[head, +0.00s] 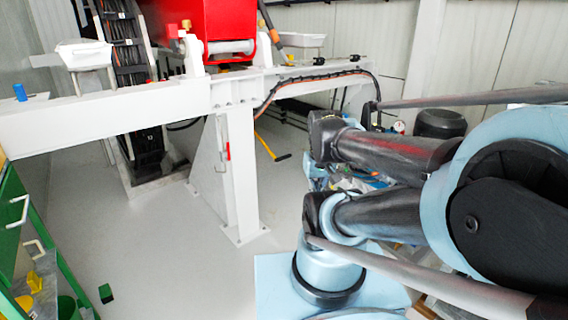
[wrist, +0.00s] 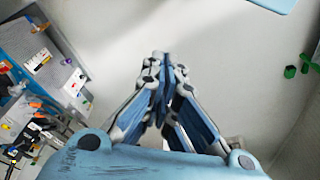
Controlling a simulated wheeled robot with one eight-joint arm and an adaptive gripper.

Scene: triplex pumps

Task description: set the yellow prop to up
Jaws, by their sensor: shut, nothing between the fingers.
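The yellow bar does not show in the wrist view, and my gripper cannot be made out in the head view.
A white steel frame (head: 236,178) carries a red machine (head: 215,25). Green cabinets (head: 22,225) stand at left, with a small green block (head: 106,293) on the floor. A cluttered blue-grey bench (wrist: 45,60) is left in the wrist view.

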